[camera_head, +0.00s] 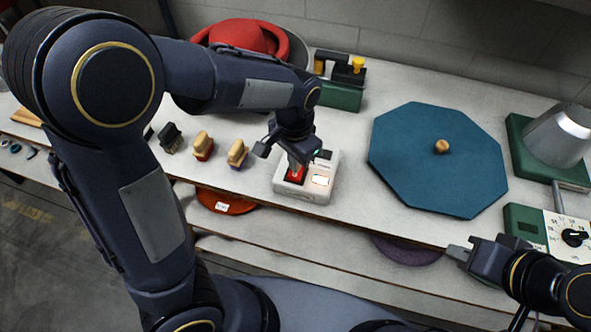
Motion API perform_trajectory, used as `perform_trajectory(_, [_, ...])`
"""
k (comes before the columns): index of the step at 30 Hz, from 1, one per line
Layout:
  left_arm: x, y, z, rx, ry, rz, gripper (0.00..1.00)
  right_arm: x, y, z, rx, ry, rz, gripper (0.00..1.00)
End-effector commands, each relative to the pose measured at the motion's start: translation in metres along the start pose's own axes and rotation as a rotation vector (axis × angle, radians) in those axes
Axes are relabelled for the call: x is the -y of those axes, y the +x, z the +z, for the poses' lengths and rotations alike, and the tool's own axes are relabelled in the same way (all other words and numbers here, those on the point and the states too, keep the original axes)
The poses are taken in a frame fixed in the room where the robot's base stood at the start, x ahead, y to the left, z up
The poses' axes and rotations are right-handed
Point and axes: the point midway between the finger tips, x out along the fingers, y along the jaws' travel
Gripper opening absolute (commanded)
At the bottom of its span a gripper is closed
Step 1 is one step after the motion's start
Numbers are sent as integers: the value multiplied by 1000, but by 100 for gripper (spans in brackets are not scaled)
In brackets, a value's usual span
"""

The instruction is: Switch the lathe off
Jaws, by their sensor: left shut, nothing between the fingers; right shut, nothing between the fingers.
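A white switch box (318,194) with a red button (293,176) on its left side and a pale label on its right side sits near the table's front edge. My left gripper (296,165) is shut and empty, pointing down with its tips at or just above the red button. I cannot tell whether they touch it, and the gripper hides part of the box's top. My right gripper (460,252) is shut and empty by the front edge at the right, away from the box. I cannot tell which thing is the lathe, or whether it turns.
A blue octagonal board (420,150) with a wooden knob lies to the right of the box. Several brushes, including a tan one (237,153), stand to its left. A red hat (243,36) and a green-based device (340,95) are behind. A grey cone (558,135) and dial panel (568,236) stand at right.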

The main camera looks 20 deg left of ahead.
Motion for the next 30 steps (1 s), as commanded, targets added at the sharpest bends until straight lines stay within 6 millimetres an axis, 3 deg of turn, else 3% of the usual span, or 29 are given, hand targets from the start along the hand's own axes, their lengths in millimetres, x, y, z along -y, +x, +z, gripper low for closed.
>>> perform_trajectory(30, [0,9,0,1,0,0,0,-2,6,3,0,0,0,0])
